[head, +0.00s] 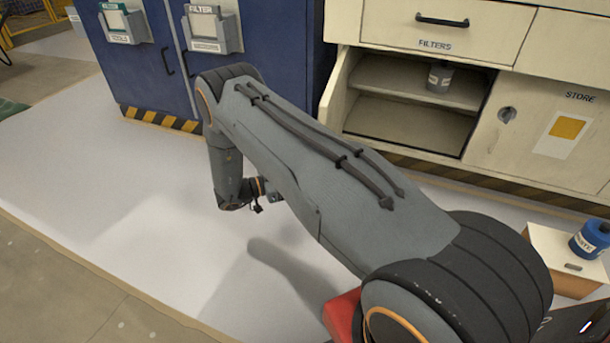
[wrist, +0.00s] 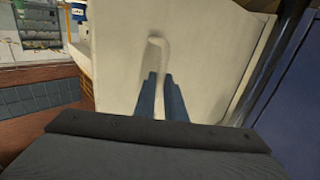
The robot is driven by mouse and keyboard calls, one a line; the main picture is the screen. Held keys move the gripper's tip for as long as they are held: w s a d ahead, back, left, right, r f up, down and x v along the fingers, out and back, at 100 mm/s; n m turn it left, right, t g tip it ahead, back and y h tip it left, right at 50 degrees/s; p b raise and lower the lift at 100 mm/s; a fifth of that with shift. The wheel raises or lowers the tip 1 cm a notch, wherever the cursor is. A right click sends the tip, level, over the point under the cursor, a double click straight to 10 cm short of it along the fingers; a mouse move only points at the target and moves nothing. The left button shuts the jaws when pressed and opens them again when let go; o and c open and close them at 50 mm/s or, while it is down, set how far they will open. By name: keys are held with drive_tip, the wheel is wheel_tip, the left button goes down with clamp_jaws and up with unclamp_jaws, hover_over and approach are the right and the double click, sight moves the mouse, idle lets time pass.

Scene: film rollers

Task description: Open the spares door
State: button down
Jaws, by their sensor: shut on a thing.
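The cream door (wrist: 118,50) fills the middle of the wrist view; no label shows on it. In the head view, part of this door (head: 338,88) stands swung out at the left side of an open compartment (head: 405,118), and my arm covers the rest. In the head view my fingers are mostly hidden behind my arm.
A dark blue cabinet (head: 155,70) stands left of the cream cabinet and close to the door at right in the wrist view. A dark canister (head: 440,78) stands inside the compartment. The STORE door (head: 540,130) is closed. Pale floor (head: 120,200) is clear at left.

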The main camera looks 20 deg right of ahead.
drive_tip(key=c, duration=1.8)
unclamp_jaws()
drive_tip(key=shift+w+d+r, duration=0.2)
drive_tip(key=shift+w, duration=0.15)
drive_tip(key=shift+s+a, duration=0.1)
drive_tip(key=shift+a, duration=0.05)
drive_tip(key=shift+a, duration=0.1)
drive_tip(key=a+p, duration=0.1)
drive_tip(key=a, duration=0.6)
drive_tip(key=shift+a, duration=0.35)
